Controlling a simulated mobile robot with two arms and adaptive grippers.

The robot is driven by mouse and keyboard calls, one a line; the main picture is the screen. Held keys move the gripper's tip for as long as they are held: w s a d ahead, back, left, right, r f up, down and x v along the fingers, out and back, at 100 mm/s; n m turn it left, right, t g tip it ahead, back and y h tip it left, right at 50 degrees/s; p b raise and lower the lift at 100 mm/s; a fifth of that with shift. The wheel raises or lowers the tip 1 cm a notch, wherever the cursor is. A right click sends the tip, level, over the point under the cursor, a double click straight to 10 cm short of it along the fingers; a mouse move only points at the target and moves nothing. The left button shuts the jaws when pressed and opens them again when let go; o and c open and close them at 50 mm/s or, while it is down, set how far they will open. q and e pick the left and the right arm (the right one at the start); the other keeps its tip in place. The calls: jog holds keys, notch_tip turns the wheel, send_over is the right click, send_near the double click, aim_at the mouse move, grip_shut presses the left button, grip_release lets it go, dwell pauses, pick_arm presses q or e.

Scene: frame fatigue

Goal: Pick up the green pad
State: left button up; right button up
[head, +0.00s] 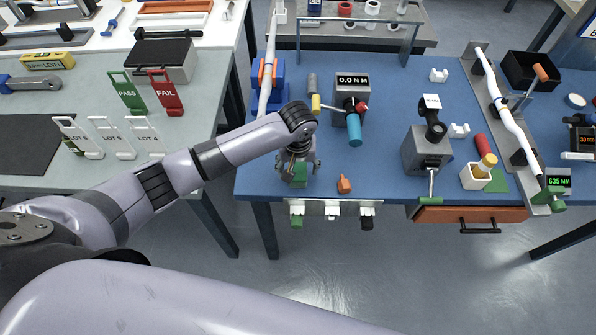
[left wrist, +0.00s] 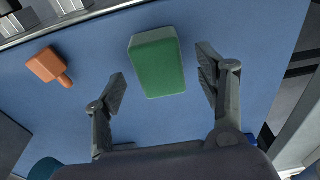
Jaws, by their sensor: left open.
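The green pad (head: 299,176) is a small green block on the blue workbench near its front edge, directly under my left gripper (head: 298,166) in the head view. In the left wrist view the green pad (left wrist: 157,62) lies between and slightly beyond the two fingertips of my left gripper (left wrist: 161,74). The fingers are spread wide, with blue bench showing on both sides of the pad. They do not appear to touch it. My right gripper is not in view.
An orange piece (head: 344,184) lies close by on the bench and in the left wrist view (left wrist: 47,66). A rail with hanging clips (head: 331,208) runs along the front edge. A gauge stand (head: 351,88) stands behind. Bare blue bench (head: 380,165) lies to the right.

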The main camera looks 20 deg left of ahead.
pick_arm(q)
jog(key=shift+w+f, duration=0.15)
jog(key=shift+f, duration=1.05)
jog(key=shift+c, duration=0.6)
jog(key=c, duration=1)
